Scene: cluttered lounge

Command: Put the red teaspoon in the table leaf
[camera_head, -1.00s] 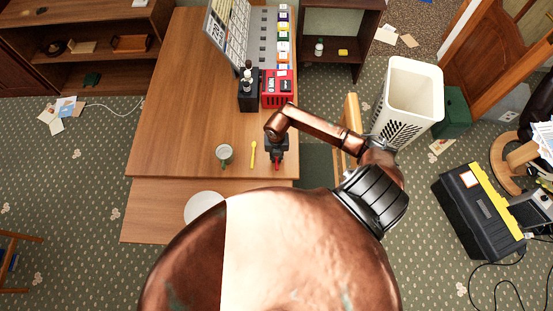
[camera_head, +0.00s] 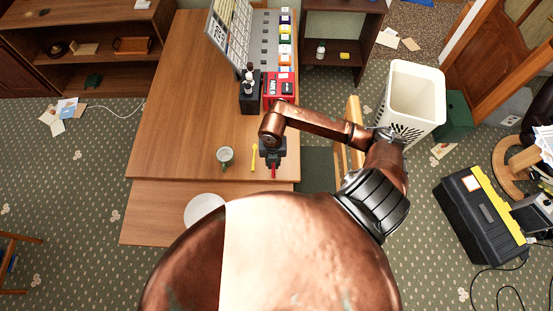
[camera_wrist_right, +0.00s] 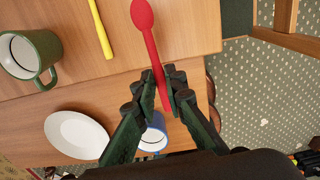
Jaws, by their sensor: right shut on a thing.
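My right gripper (camera_head: 273,161) is shut on the red teaspoon (camera_head: 274,172), over the near right part of the tabletop. In the right wrist view the teaspoon (camera_wrist_right: 146,30) sticks out past the fingertips (camera_wrist_right: 162,80), its bowl at the top over the tabletop. The table leaf (camera_head: 150,212) is the lighter board along the table's near edge; it also shows in the right wrist view (camera_wrist_right: 30,112). Much of it is hidden by my body in the head view. My left gripper is not in view.
A white plate (camera_head: 203,206) and a blue mug (camera_wrist_right: 153,139) are on the leaf. A green mug (camera_head: 224,155) and yellow spoon (camera_head: 254,155) lie left of the gripper. A black holder (camera_head: 250,97) and red box (camera_head: 280,87) stand farther back. The leaf's left part is clear.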

